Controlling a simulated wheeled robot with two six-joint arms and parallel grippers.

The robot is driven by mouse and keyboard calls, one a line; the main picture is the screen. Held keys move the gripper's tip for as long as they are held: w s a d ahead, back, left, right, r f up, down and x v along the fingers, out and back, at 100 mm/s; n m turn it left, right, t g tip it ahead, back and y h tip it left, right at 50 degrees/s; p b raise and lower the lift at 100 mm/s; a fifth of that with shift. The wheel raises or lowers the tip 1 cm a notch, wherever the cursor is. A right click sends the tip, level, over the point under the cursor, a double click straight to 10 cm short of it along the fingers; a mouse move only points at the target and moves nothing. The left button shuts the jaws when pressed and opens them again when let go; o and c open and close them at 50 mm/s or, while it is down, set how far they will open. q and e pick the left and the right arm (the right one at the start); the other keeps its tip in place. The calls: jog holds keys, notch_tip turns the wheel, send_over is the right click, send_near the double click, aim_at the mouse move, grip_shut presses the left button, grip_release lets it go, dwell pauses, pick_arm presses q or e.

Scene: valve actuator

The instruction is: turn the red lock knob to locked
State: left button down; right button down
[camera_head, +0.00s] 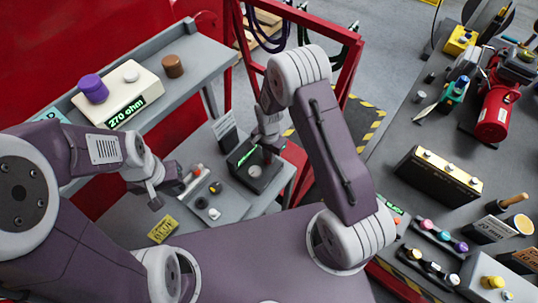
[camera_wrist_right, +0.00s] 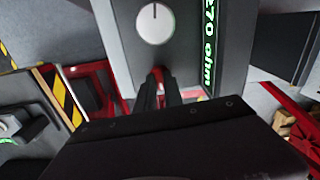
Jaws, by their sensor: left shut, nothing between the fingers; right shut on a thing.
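A dark box (camera_head: 270,180) with a white round dial and a green display stands on the lower grey bench. The right wrist view shows its white dial (camera_wrist_right: 155,24) with a dark pointer mark and the green text "270 ohm" (camera_wrist_right: 209,45). My right gripper (camera_head: 268,146) is over the box. In the right wrist view its dark fingers (camera_wrist_right: 160,88) are shut on the red lock knob (camera_wrist_right: 158,73), of which only a little red shows between the tips. Whether the knob is turned cannot be told. My left gripper (camera_head: 154,200) is shut and empty, left of the box.
A cream box (camera_head: 130,98) with a purple knob (camera_head: 92,88) and "270 ohm" display stands on the upper shelf beside a brown knob (camera_head: 172,66). A yellow tag (camera_head: 162,229) lies near my left gripper. The right bench holds a red motor (camera_head: 494,118) and several parts.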

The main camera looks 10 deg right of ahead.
jog(key=c, duration=1.5)
grip_release()
jog(key=shift+o, duration=0.2)
jog(key=shift+r, duration=0.1)
notch_tip(320, 180, up, 9)
jog(key=b, duration=0.1)
jog(key=shift+b, duration=0.35)
